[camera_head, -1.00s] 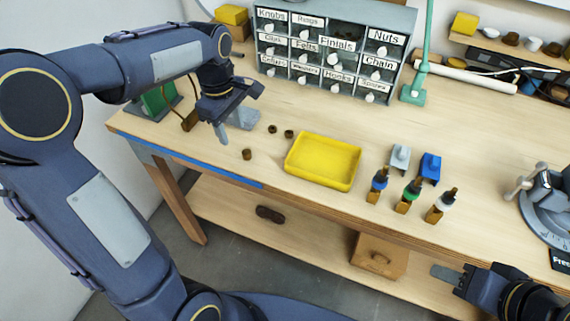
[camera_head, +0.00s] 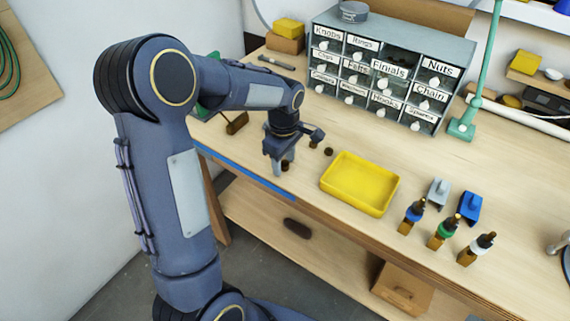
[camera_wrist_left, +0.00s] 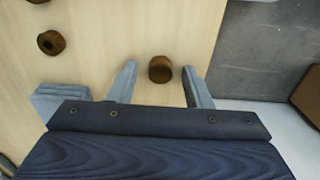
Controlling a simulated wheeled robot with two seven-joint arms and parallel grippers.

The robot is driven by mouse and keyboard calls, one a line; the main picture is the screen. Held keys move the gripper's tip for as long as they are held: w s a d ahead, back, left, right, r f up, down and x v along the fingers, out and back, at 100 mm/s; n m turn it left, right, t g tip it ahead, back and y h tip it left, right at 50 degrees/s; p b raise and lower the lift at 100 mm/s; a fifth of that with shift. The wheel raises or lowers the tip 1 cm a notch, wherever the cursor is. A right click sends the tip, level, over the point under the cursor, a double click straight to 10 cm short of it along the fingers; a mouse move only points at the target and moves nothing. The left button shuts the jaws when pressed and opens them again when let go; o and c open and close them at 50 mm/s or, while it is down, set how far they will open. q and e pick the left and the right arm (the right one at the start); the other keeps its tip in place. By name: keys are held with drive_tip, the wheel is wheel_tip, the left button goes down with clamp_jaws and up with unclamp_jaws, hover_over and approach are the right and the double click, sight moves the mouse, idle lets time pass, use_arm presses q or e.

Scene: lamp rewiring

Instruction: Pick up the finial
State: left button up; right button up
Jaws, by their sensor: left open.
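A small brown cylindrical piece, which looks like the finial (camera_head: 285,166), stands on the workbench near its front edge. My left gripper (camera_head: 279,167) is open, pointing down at it. In the left wrist view the finial (camera_wrist_left: 160,70) lies between the two spread fingertips, with a gap on both sides. Two similar small brown pieces, one nearer (camera_head: 328,152) and one farther (camera_head: 313,144), lie to the right of the gripper. One of these also shows at upper left in the wrist view (camera_wrist_left: 51,42). My right gripper is out of view.
A yellow tray (camera_head: 335,188) lies to the right. Beyond it stand several small bottles (camera_head: 440,232) and a blue block (camera_head: 469,206). A labelled drawer cabinet (camera_head: 385,45) stands behind. A grey block (camera_wrist_left: 58,98) is beside the left finger in the wrist view.

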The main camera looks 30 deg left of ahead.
use_arm(q)
drive_tip(key=shift+c, duration=0.5)
clamp_jaws()
drive_tip(key=shift+r, duration=0.15)
